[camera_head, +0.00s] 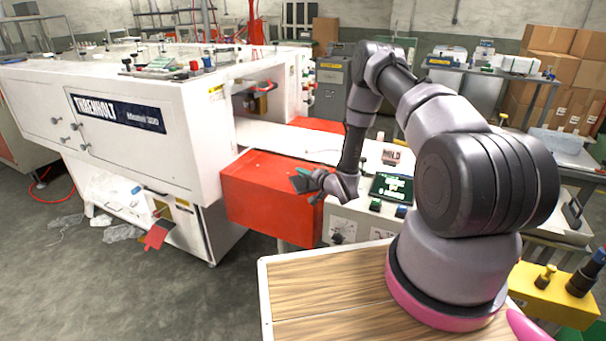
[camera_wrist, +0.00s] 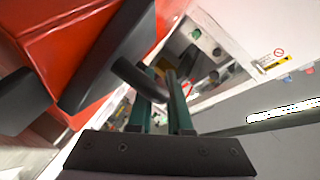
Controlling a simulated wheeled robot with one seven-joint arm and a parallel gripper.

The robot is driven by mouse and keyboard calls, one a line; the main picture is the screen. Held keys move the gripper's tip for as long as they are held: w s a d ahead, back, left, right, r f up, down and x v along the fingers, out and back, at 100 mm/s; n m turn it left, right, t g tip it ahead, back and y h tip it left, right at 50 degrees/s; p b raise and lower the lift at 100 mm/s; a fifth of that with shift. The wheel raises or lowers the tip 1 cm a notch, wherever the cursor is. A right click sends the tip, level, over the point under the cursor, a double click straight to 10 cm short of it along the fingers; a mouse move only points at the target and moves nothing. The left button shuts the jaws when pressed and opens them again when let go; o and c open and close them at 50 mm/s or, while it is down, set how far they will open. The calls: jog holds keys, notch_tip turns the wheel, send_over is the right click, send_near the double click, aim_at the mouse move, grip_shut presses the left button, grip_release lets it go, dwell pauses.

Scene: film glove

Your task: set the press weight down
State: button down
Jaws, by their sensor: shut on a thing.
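The press weight is a dark, flat-faced piece with a curved bar handle (camera_wrist: 138,80) in the wrist view. My gripper (camera_wrist: 165,88) is shut on that handle, its two green fingers on either side. The weight's dark body (camera_wrist: 112,55) hangs to the upper left of the fingers and looks tilted in this view. In the head view my gripper (camera_head: 312,180) is in front of the red box-like part (camera_head: 268,195) of the machine, and the dark weight (camera_head: 299,184) shows small at its tip. I cannot tell whether the weight touches the red part.
The white machine (camera_head: 150,130) fills the left, with a white bed (camera_head: 290,138) running behind the red part. A control panel with a screen (camera_head: 391,188) is right of my gripper. A wood-topped surface (camera_head: 325,290) is in front. Another dark shape (camera_wrist: 22,100) is at the wrist view's left.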

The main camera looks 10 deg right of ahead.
jog(key=c, duration=0.8)
grip_release()
jog(key=shift+c, duration=0.2)
